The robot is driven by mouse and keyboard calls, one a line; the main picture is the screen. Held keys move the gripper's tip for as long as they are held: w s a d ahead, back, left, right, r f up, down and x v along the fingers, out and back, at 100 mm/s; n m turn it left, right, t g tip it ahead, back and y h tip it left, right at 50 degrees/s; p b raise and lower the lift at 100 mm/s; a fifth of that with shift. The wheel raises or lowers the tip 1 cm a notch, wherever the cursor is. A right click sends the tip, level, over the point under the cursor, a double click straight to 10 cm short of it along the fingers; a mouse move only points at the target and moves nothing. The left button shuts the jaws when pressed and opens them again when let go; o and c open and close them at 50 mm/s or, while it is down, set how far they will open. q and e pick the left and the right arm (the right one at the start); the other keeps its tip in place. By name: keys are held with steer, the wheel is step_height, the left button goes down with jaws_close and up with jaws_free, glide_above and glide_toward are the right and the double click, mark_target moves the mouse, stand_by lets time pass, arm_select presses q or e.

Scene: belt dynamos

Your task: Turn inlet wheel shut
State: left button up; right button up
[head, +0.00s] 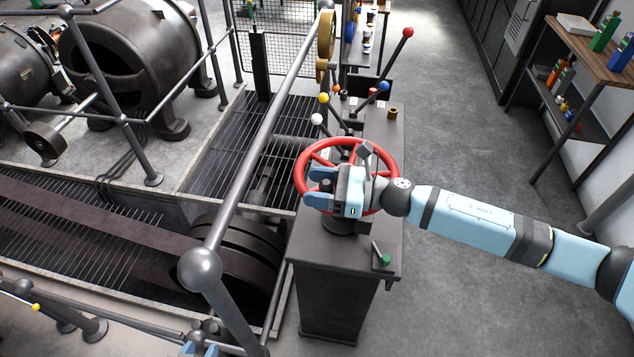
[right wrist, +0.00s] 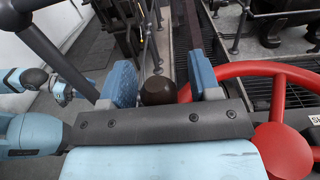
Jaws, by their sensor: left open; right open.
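The red inlet wheel (head: 391,172) lies roughly flat on a dark pedestal in the head view. Its rim and red hub (right wrist: 283,150) also fill the right side of the right wrist view. My right gripper (head: 318,187) is over the wheel's left rim, with its fingers open. In the right wrist view, a dark round knob (right wrist: 158,91) sits between the two blue fingers, beside the red rim, with gaps on both sides. My left gripper (head: 199,349) is at the bottom edge of the head view, mostly cut off, open, and well apart from the wheel.
The pedestal (head: 335,285) carries a small green-knobbed control (head: 385,259). Levers with coloured balls (head: 383,86) stand behind the wheel. A grey railing (head: 255,150) runs along the left, beside the belt (head: 95,225). A shelf (head: 590,55) stands at right; the floor between is clear.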

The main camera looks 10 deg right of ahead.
jaws_close()
steer(key=shift+w+a+m+t, duration=0.35)
steer(key=shift+m+t, duration=0.05)
steer(key=shift+t, duration=0.2)
steer(key=shift+w+a+r+m+t+h, duration=0.1)
steer(key=shift+w+a+m+t+h, duration=0.15)
steer(key=shift+w, duration=0.2)
steer(key=shift+w+a+m+t+h, duration=0.1)
steer(key=shift+w+a+t+h, duration=0.05)
steer(key=shift+w+a+h, duration=0.2)
steer(key=shift+c, duration=1.7)
jaws_free()
steer(key=shift+d, duration=0.1)
steer(key=o, duration=0.3)
steer(key=shift+w, duration=0.1)
steer(key=shift+o, duration=0.2)
